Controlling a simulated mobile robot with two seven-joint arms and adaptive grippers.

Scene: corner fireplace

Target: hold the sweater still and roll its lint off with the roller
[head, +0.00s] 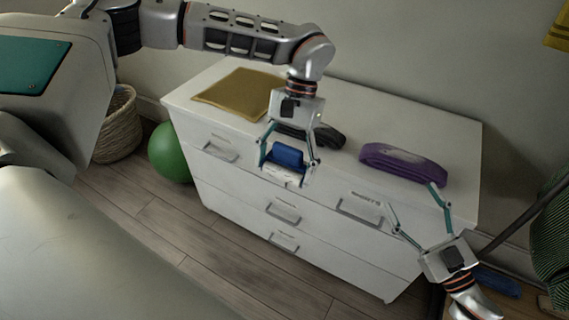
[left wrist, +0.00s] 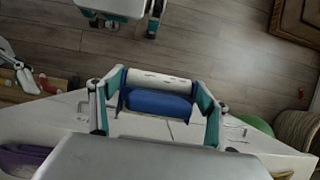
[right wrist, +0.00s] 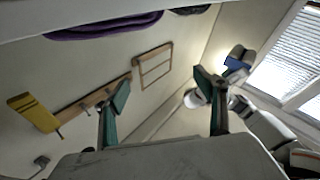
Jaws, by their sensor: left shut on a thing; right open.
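My left gripper (head: 288,168) is shut on a roller with a blue part (head: 287,155) and a white cylinder. In the left wrist view, the blue part (left wrist: 158,103) and white cylinder (left wrist: 160,80) lie between the fingers. It is held in front of the dresser's top front edge. A flat mustard folded cloth (head: 236,92) and a purple folded cloth (head: 405,163) with a pale patch lie on the dresser top. I cannot tell for certain which is the sweater. My right gripper (head: 410,197) is open and empty, before the dresser front below the purple cloth.
The white dresser (head: 340,90) has several labelled drawers. A dark item (head: 328,136) lies on top, partly hidden behind my left gripper. A green ball (head: 168,153) and woven basket (head: 115,125) stand left. A wall rack (right wrist: 92,98) holds a yellow cloth (right wrist: 33,112).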

